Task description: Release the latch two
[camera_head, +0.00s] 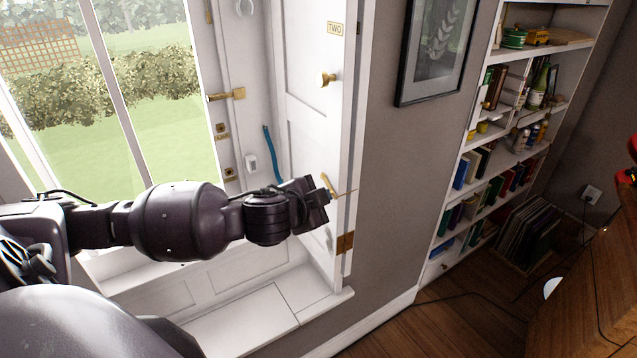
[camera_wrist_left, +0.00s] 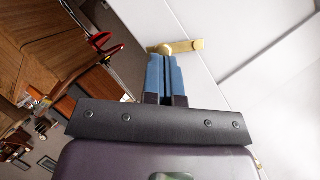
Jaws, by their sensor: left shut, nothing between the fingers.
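A white panel (camera_head: 312,120) carries a brass plate reading TWO (camera_head: 335,28) and a round brass knob (camera_head: 327,79). Lower on the panel, a small brass latch (camera_head: 328,182) shows partly behind my left gripper (camera_head: 323,195). My right gripper is not in view.
Another brass handle (camera_head: 227,95) and a blue strip (camera_head: 272,155) are to the left. A white sill (camera_head: 250,318) lies below. A bookcase (camera_head: 505,140) and a wooden table (camera_head: 590,290) stand to the right.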

